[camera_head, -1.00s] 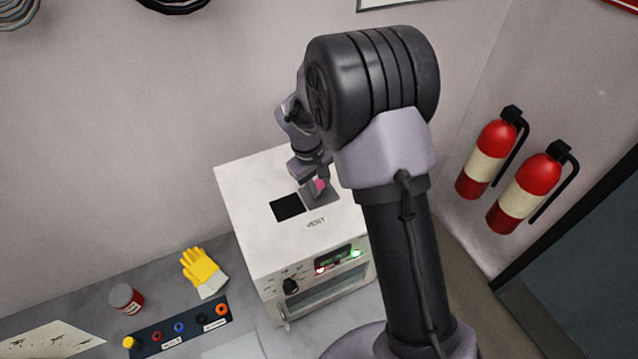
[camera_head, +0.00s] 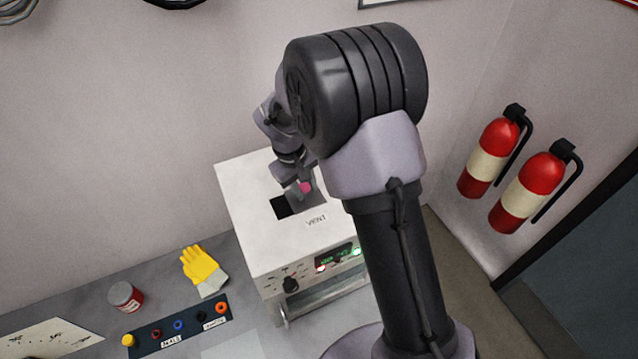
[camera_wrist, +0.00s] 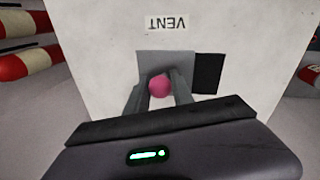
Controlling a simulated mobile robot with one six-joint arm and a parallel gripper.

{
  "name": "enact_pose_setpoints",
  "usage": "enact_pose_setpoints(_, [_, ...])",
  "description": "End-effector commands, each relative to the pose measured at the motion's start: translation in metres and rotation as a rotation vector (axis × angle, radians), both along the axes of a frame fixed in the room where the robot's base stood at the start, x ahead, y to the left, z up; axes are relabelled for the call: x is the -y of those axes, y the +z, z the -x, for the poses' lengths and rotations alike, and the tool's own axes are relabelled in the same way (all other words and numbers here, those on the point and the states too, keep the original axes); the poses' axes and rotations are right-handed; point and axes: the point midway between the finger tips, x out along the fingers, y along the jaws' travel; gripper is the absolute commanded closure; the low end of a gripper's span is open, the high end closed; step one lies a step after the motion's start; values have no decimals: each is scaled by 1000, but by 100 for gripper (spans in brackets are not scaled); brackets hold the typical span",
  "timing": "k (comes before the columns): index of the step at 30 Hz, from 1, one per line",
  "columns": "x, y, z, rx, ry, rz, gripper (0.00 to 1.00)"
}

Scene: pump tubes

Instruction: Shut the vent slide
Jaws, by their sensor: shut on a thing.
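The vent slide is a grey plate (camera_wrist: 150,63) on top of a white box, with a pink knob (camera_wrist: 160,87) on it. In the head view the knob (camera_head: 306,187) shows beside my gripper (camera_head: 297,188). In the wrist view my gripper (camera_wrist: 159,91) has its two fingers on either side of the knob and is shut on it. The dark vent opening (camera_wrist: 208,72) is partly uncovered beside the plate. It also shows in the head view (camera_head: 279,207), left of the plate. The plate's far side is partly hidden by my arm.
The white box (camera_head: 250,235) has a VENT label, a dial and lit indicators on its front. A yellow glove (camera_head: 198,263), a jar (camera_head: 125,297) and a strip of coloured sockets (camera_head: 180,326) lie on the bench at left. Two fire extinguishers (camera_head: 487,157) hang on the right wall.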

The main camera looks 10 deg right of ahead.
Motion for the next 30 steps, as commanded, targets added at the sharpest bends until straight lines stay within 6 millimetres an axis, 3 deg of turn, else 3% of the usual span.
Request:
enact_pose_setpoints(3, [-28, -1, 4, 4, 5, -1, 100])
enact_pose_setpoints(7, [-45, 0, 8, 4, 4, -1, 100])
enact_pose_setpoints(18, [-51, 1, 9, 4, 1, -2, 100])
enact_pose_setpoints(19, [-51, 1, 9, 4, 1, -2, 66])
enact_pose_setpoints(21, [-50, 1, 10, 3, 1, -1, 52])
enact_pose_setpoints(30, [-50, 1, 10, 2, 0, -1, 50])
